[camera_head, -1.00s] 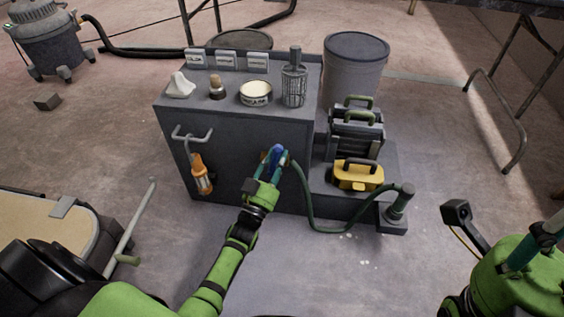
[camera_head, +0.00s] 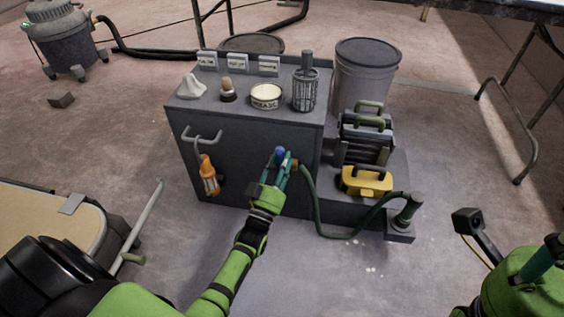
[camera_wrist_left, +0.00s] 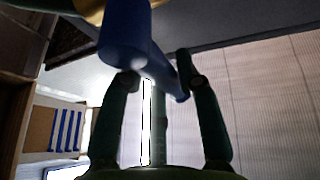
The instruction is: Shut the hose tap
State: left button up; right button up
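The hose tap has a blue handle (camera_head: 279,151) and a brass body (camera_head: 295,164) on the front of the grey cabinet (camera_head: 240,150). A green hose (camera_head: 318,222) hangs from it. My left gripper (camera_head: 277,163) is at the handle, its teal fingers on either side of it. In the left wrist view, the blue handle (camera_wrist_left: 128,38) runs slantwise between the converging fingertips (camera_wrist_left: 157,72), which appear to touch it. The brass part shows only at the top edge there. My right gripper (camera_head: 538,262) is partly cut off at the right edge, and its fingertips are not visible.
An orange lamp (camera_head: 208,176) hangs from a hook left of the tap. A yellow toolbox (camera_head: 366,182) and the hose's post (camera_head: 405,212) stand to the right. A wire-cage item (camera_head: 306,88) and a round tin (camera_head: 266,95) stand on the cabinet. Open floor lies in front.

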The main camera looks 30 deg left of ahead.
pick_arm(q)
jog(key=shift+o, duration=0.9)
jog(key=a+v, duration=0.1)
jog(key=v, duration=1.1)
jog(key=shift+d, duration=0.45)
jog(key=shift+r, duration=0.2)
